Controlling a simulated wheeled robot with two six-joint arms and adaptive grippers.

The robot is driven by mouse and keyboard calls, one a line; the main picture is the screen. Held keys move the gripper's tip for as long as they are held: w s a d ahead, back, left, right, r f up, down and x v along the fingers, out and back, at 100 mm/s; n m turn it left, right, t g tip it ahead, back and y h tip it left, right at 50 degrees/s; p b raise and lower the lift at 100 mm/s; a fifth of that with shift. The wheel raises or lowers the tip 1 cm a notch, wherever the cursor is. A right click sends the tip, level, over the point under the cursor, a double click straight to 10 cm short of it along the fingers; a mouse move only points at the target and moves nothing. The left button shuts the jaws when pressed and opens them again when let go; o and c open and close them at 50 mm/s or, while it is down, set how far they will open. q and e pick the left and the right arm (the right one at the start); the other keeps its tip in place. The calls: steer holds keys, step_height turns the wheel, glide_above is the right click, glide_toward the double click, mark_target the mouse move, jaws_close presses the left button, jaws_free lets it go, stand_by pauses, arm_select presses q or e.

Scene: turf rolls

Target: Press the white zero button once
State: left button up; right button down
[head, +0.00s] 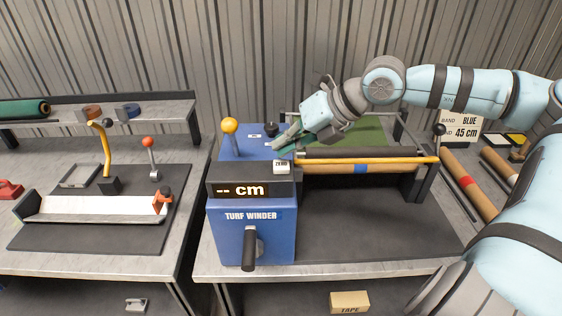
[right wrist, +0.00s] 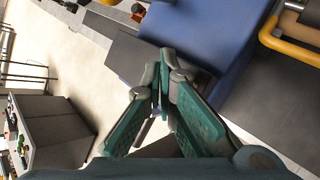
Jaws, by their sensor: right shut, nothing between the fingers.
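The white zero button (head: 281,166), marked ZERO, sits on the right part of the blue turf winder (head: 230,220), above its dark display (head: 240,190), which reads "-- cm". My right gripper (head: 280,146) is shut and empty. Its teal fingers point down and left, just above and behind the button in the picture; I see a small gap between them and the button. In the right wrist view the closed fingertips (right wrist: 161,62) are in front of the winder's blue body (right wrist: 205,35), and I cannot make out the button there. My left gripper is not in view.
A yellow-knobbed lever (head: 230,125) and a black knob (head: 271,129) stand on the winder near my right gripper. A yellow bar (head: 390,160) and a roller lie to the right. A black crank handle (head: 249,250) sticks out in front.

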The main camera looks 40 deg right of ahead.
mark_target(283, 162)
steer(key=shift+r+p, duration=1.75)
steer(key=shift+r, duration=0.65)
steer(key=shift+f, duration=0.1)
